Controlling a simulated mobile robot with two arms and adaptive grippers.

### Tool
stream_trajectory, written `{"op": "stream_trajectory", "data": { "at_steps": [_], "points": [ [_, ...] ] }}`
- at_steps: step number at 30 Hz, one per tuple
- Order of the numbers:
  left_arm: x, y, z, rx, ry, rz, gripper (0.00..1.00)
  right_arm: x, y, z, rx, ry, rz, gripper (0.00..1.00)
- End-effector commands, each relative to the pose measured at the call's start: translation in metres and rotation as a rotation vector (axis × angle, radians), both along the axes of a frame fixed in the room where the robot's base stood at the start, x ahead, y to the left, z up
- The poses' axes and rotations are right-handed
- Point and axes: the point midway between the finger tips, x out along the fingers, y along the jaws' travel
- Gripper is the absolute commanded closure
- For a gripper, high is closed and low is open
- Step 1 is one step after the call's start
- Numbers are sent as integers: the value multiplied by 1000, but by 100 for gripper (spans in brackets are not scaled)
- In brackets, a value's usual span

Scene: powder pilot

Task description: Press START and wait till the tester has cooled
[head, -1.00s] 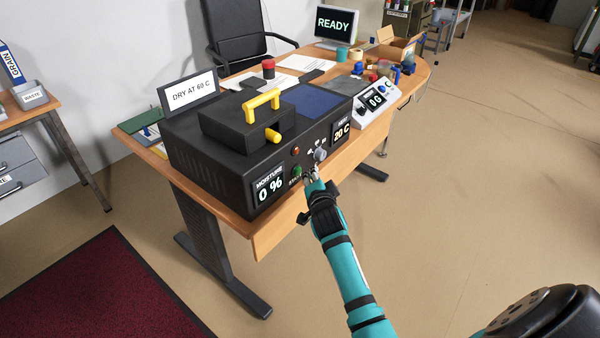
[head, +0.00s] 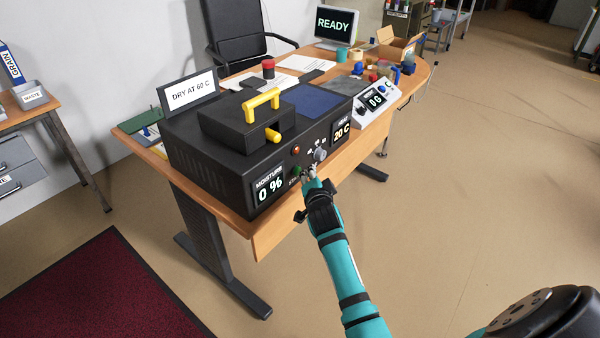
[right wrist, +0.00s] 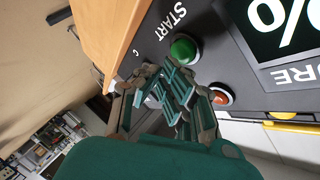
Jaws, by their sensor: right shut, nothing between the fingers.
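The tester (head: 215,150) is a black box on the desk, with a yellow-handled lid and a yellow knob on top. Its moisture display (head: 269,188) reads 0 % and its heat display (head: 341,132) reads 20 C. The green START button (head: 296,171) is on its front; it also shows in the right wrist view (right wrist: 184,50). A red button or lamp (right wrist: 221,95) is near it. My right gripper (head: 309,175) is shut and empty, just right of the green button in the head view. Whether it touches the button cannot be told. My left gripper is not in view.
A sign (head: 190,92) reading DRY AT 60 C stands behind the tester. A small white device (head: 376,102), papers and cups share the desk (head: 265,238). A monitor (head: 334,24) reads READY. The floor in front is clear.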

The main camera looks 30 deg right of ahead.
Motion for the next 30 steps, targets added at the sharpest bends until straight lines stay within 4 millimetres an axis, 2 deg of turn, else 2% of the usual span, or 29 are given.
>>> {"op": "stream_trajectory", "data": {
  "at_steps": [30],
  "points": [
    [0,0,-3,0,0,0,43,7,3,0,0,0,0,100]
  ]
}}
